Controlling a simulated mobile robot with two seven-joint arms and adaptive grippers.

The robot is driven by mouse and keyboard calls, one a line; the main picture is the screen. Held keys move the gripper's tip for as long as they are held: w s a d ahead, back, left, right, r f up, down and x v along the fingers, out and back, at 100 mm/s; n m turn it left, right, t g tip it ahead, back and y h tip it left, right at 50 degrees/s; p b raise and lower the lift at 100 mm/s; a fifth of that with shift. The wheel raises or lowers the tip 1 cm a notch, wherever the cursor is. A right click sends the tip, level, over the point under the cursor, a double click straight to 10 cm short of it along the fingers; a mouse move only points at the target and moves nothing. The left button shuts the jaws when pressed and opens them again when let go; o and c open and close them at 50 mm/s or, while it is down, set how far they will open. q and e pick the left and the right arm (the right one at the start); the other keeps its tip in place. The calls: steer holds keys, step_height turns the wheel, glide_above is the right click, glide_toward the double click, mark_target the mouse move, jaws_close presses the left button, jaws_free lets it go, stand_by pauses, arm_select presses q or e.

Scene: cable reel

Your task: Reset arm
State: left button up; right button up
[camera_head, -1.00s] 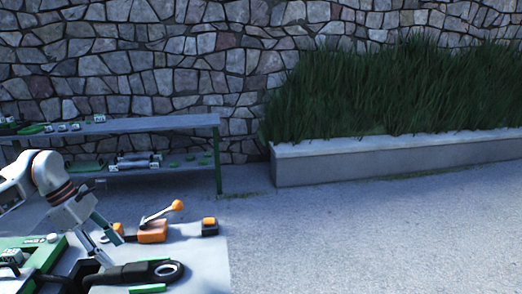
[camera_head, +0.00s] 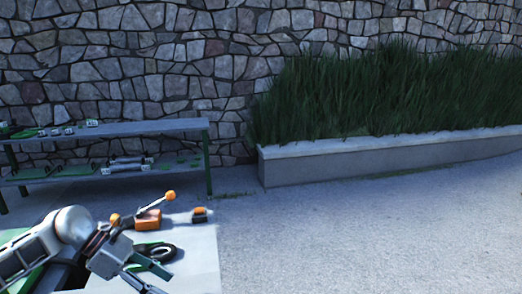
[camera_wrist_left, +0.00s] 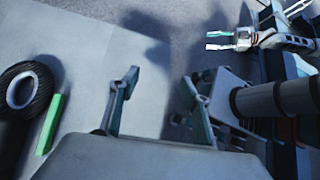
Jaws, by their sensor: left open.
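My left gripper (camera_head: 152,277) is low at the left in the head view, above the near part of the pale table. Its fingers are apart and empty, also in the left wrist view (camera_wrist_left: 160,78). An arm with two separated fingers at the upper right of the wrist view looks like my right gripper (camera_wrist_left: 214,40), open and empty.
An orange box with a lever (camera_head: 148,220) and a small orange-and-black box (camera_head: 200,216) stand at the table's back. A two-level bench (camera_head: 170,126) holds several small items. A grass planter (camera_head: 350,156) lines the wall. The paved floor right of the table is clear.

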arm_select(q)
steer(key=s+d+n+t+h, duration=0.3)
steer(key=d+n+h, duration=0.1)
steer(key=d+n, duration=0.4)
steer(key=s+d+n+t+h, duration=0.2)
steer(key=d+n+t+h, duration=0.3)
steer(key=d, duration=0.5)
steer(key=s+a+f+n+t+y, duration=0.1)
steer(key=a+f+n+t+y, duration=0.3)
steer(key=n, duration=0.7)
steer(key=s+a+f+n+t+y, duration=0.25)
steer(key=f+n+y, duration=0.4)
steer(key=n, duration=0.45)
steer(key=s+a+f+n+g+y, duration=0.2)
steer(key=s+a+f+n, duration=0.1)
steer(key=s+f+n, duration=0.2)
steer(key=s+a+f+n+g+y+p, duration=0.1)
steer(key=s+a+f+n+g+y, duration=0.1)
steer(key=s+f+n, duration=0.4)
steer(key=s+a+f+y, duration=0.1)
steer(key=s+f, duration=0.2)
steer(key=f, duration=0.1)
steer(key=shift+s+a+g, duration=0.15)
steer(key=shift+s+g, duration=0.05)
steer(key=shift+g, duration=0.15)
